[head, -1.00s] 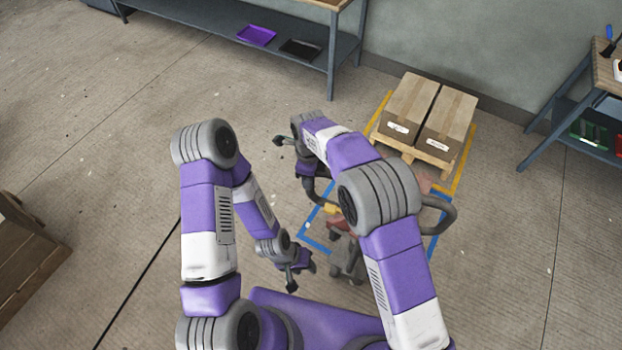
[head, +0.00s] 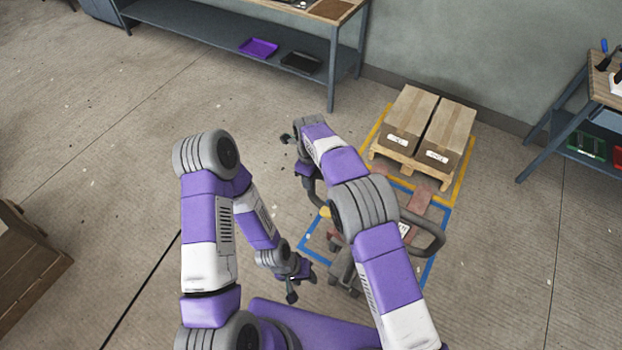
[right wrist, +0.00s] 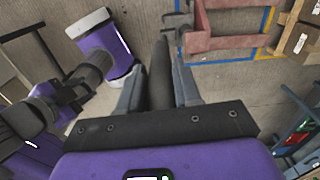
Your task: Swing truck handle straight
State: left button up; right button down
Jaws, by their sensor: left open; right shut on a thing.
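The pallet truck shows behind my right arm in the head view, with reddish forks (head: 417,208) pointing up toward the pallet. Its dark looped handle (head: 432,243) sticks out on both sides of my arm; the middle is hidden. In the right wrist view my right gripper (right wrist: 160,90) is shut on a dark handle bar (right wrist: 160,62), which lies between its fingers. The reddish truck frame (right wrist: 225,42) shows beyond it. My left gripper (head: 294,286) is open and empty, low in the head view, left of the truck and apart from it.
Two cardboard boxes (head: 448,125) stand on a wooden pallet (head: 412,166) inside a yellow floor outline. A blue outline (head: 440,232) surrounds the truck. A shelf bench (head: 220,38) stands at the back, another (head: 560,125) at right. A wooden crate (head: 30,265) is at left. Floor at left is open.

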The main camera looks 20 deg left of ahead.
jog(key=shift+w+a+r, duration=0.2)
jog(key=shift+w+a, duration=0.2)
jog(key=shift+a, duration=0.05)
jog(key=c, duration=1.1)
grip_release()
jog(key=o, duration=0.4)
jog(key=shift+a+f, duration=0.1)
jog(key=shift+f, duration=0.05)
jog(key=shift+d, duration=0.3)
notch_tip(320, 180, up, 12)
